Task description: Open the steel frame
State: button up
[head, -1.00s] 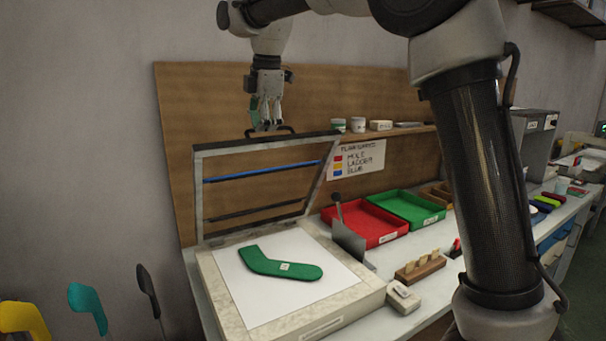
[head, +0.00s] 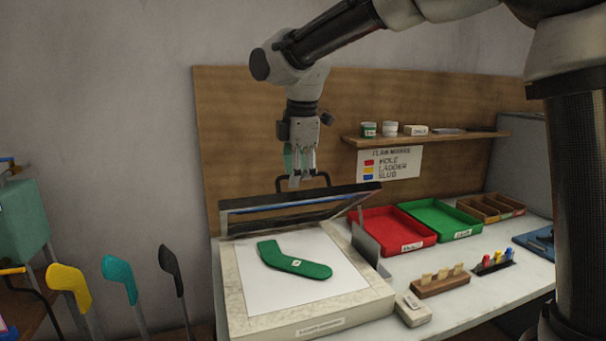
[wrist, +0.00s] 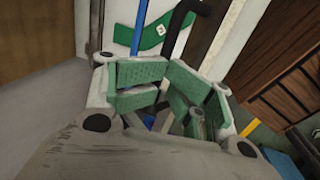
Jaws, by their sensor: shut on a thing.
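The steel frame (head: 290,206) is hinged at the back of the pale board base (head: 237,297) and stands partly raised, tilted at a low angle over it. A black arched handle (head: 325,178) sits on its upper edge. My gripper (head: 296,180) points down at the handle and is shut on it; the fingers cover part of the grip. In the wrist view the green-padded fingers (wrist: 165,95) show close up, with the black handle (wrist: 203,8) running in behind them.
Red (head: 400,232) and green (head: 440,218) trays stand right of the base, with a grey upright plate (head: 368,245) between. A wooden peg block (head: 440,283) and a small pale box (head: 412,310) lie in front. A shelf (head: 430,138) runs behind on the brown backboard.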

jog(key=w+a+r, duration=0.1)
jog(key=w+r, duration=0.3)
jog(key=r, duration=0.4)
dwell(0.8)
dwell(0.3)
